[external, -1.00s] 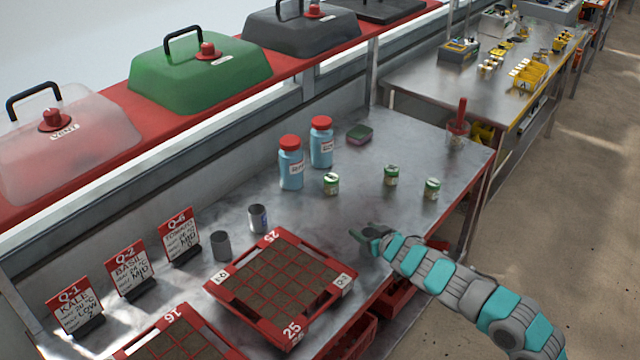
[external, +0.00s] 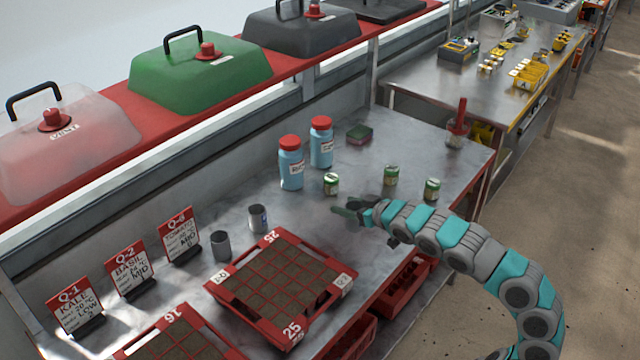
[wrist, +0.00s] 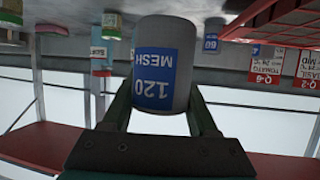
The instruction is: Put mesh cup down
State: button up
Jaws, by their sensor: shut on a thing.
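In the wrist view, which is upside down, a grey mesh cup (wrist: 165,65) with a blue "120 MESH" label sits between the two dark green fingers of my gripper (wrist: 163,100). The gripper is shut on it and the cup is upright. The tabletop (wrist: 265,54) shows close to the cup's base; I cannot tell whether they touch. In the external view my gripper (external: 347,211) is over the middle of the metal table (external: 400,150), and the held cup cannot be made out clearly there.
Two other grey cups (external: 221,246) (external: 258,218) stand left, behind the red seed tray (external: 280,285). Sign cards (external: 130,268) stand left.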

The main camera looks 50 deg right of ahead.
jog(key=w+f+n+y+p, duration=0.1)
jog(key=w+n+y, duration=0.1)
jog(key=w, duration=0.6)
jog(key=w+f+n+y+p, duration=0.1)
jog(key=w+f+n+y, duration=0.1)
jog(key=w, duration=0.7)
jog(key=w+f+n+y+p, duration=0.1)
jog(key=w+n+y+p, duration=0.1)
jog(key=w, duration=0.6)
jog(key=shift+w+d+f+g+y, duration=0.15)
jog(key=shift+w+f+g+y, duration=0.15)
jog(key=shift+w+f+y, duration=0.15)
jog(key=shift+s+f+y, duration=0.1)
jog(key=shift+f+y, duration=0.15)
jog(key=shift+f, duration=1.4)
jog(key=shift+f, duration=0.1)
jog(key=shift+f, duration=0.15)
jog(key=o, duration=1.3)
jog(key=shift+o, duration=0.2)
